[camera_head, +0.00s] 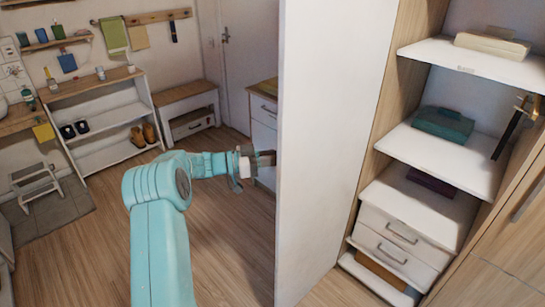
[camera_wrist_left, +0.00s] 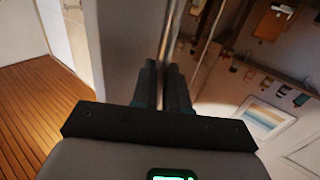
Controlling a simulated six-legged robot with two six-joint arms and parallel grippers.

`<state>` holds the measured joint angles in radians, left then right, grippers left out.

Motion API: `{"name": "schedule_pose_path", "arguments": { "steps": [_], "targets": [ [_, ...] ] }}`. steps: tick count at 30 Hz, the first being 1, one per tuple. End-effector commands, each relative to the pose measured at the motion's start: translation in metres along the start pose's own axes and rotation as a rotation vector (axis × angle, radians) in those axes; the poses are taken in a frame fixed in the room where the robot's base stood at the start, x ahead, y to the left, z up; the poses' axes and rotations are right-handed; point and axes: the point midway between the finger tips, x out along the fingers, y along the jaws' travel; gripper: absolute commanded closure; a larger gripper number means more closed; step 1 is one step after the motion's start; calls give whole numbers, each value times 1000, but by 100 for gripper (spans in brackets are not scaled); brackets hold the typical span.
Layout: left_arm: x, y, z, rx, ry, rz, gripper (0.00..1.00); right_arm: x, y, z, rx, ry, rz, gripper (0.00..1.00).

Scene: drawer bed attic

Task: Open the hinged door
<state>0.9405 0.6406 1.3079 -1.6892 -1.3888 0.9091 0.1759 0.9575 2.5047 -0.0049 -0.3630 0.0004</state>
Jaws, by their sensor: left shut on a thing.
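The hinged door (camera_head: 335,140) is a tall white panel standing swung out from the wardrobe, with the shelves to its right uncovered. My left gripper (camera_head: 264,159) is at the door's left edge, its tips partly hidden behind the panel. In the left wrist view, my left gripper (camera_wrist_left: 163,85) is shut on a thin upright bar, seemingly the door's handle (camera_wrist_left: 171,35). The handle is hidden in the head view.
The open wardrobe has white shelves (camera_head: 440,155) with a green box (camera_head: 443,123) and drawers (camera_head: 400,235) below. A shoe rack (camera_head: 105,120) and a small step stool (camera_head: 35,183) stand at the left. Wooden floor (camera_head: 225,225) is clear between my left arm and the door.

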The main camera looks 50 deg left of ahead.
Motion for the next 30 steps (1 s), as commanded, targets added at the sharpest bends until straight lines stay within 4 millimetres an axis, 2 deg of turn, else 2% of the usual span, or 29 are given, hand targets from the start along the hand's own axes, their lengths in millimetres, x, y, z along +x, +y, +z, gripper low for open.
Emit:
{"name": "schedule_pose_path", "arguments": {
  "steps": [11, 12, 14, 15, 23, 26, 30],
  "targets": [
    [4, 0, -2, 2, 5, 0, 100, 0, 0, 0, 0, 0, 0, 57],
    [4, 0, -2, 2, 5, 0, 83, 0, 0, 0, 0, 0, 0, 57],
    [4, 0, -2, 2, 6, 0, 64, 0, 0, 0, 0, 0, 0, 57],
    [3, 0, -2, 1, 5, 0, 61, 0, 0, 0, 0, 0, 0, 57],
    [-2, -2, 0, 0, 2, -1, 61, 1, 0, 0, 0, 0, 0, 57],
    [-13, -3, 1, 0, 1, -2, 61, 4, 2, 0, 0, 0, 0, 57],
    [-44, -4, 3, 2, 0, -5, 61, 12, 4, 0, 0, 0, 0, 57]
  ]
}}
